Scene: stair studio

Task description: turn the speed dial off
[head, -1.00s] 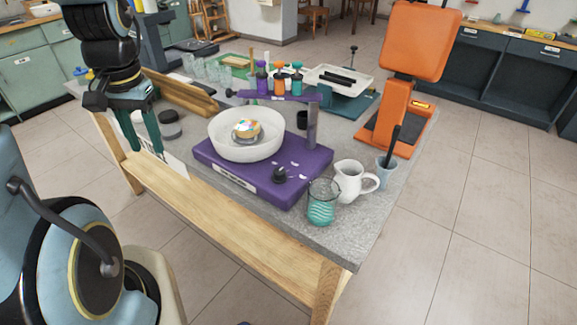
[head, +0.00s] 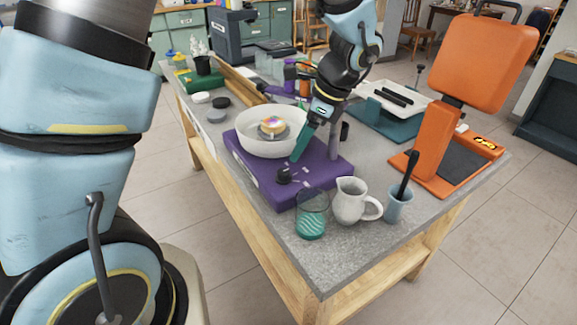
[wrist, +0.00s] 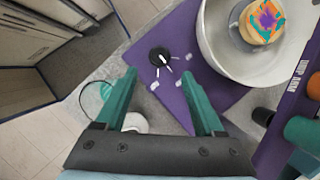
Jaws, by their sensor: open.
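The speed dial is a small black knob (head: 285,175) with a white pointer line, at the front corner of a purple spin-art machine (head: 262,183). In the wrist view the dial (wrist: 159,56) lies just beyond the fingertips, roughly centred between them, with several pale marks beside it. My gripper (head: 296,158) has teal fingers pointing down above the machine, close to the dial. In the wrist view my gripper (wrist: 159,75) is open with nothing between the fingers. Contact with the dial cannot be made out.
A white bowl (head: 248,143) with a colourful round piece (head: 271,126) sits on the machine behind the dial. A glass with teal waves (head: 311,222), a white jug (head: 352,205) and a blue cup (head: 398,203) stand nearby. An orange press (head: 440,160) is at right.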

